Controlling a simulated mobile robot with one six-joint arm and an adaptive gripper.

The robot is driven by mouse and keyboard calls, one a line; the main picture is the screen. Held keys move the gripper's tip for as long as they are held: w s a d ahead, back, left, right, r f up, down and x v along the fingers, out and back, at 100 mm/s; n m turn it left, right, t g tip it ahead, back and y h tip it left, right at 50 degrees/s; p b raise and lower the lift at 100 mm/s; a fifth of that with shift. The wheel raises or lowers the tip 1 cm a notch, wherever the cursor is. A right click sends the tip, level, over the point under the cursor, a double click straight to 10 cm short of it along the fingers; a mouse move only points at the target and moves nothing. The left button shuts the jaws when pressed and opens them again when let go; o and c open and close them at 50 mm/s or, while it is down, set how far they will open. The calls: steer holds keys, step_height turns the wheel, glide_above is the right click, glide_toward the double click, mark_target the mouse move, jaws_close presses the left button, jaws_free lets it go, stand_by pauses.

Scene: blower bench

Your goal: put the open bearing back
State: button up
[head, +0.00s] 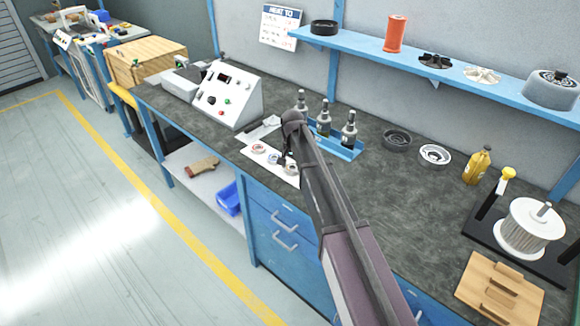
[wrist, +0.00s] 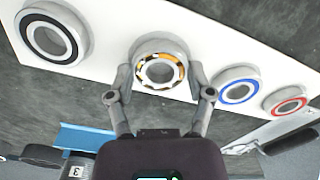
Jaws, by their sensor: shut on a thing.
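The open bearing (wrist: 143,70), a grey ring with a yellow cage and dark gaps, sits between the two fingers of my gripper (wrist: 162,76). The fingers are shut on its sides. It is over the white board (wrist: 110,72); I cannot tell whether it touches it. A black-faced bearing (wrist: 45,38) lies to its left in the wrist view. A blue-ringed bearing (wrist: 238,92) and a red-ringed bearing (wrist: 290,103) lie to its right. In the head view my gripper (head: 286,157) is low over the white board (head: 282,179), and my arm hides part of it.
A blue tray (head: 343,152) with several dark bottles stands close behind the board. A control box (head: 228,95) is to the left. Dark and pale rings (head: 434,154) lie to the right. A winding spool (head: 525,228) is at far right.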

steer(key=shift+f, duration=0.2)
steer(key=o, duration=1.2)
steer(key=shift+o, duration=0.2)
steer(key=shift+r, duration=0.2)
step_height(320, 180, up, 12)
steer(key=p, duration=1.2)
steer(key=s+d+n, duration=0.3)
steer(key=s+d, duration=1.9)
steer(key=s, duration=0.4)
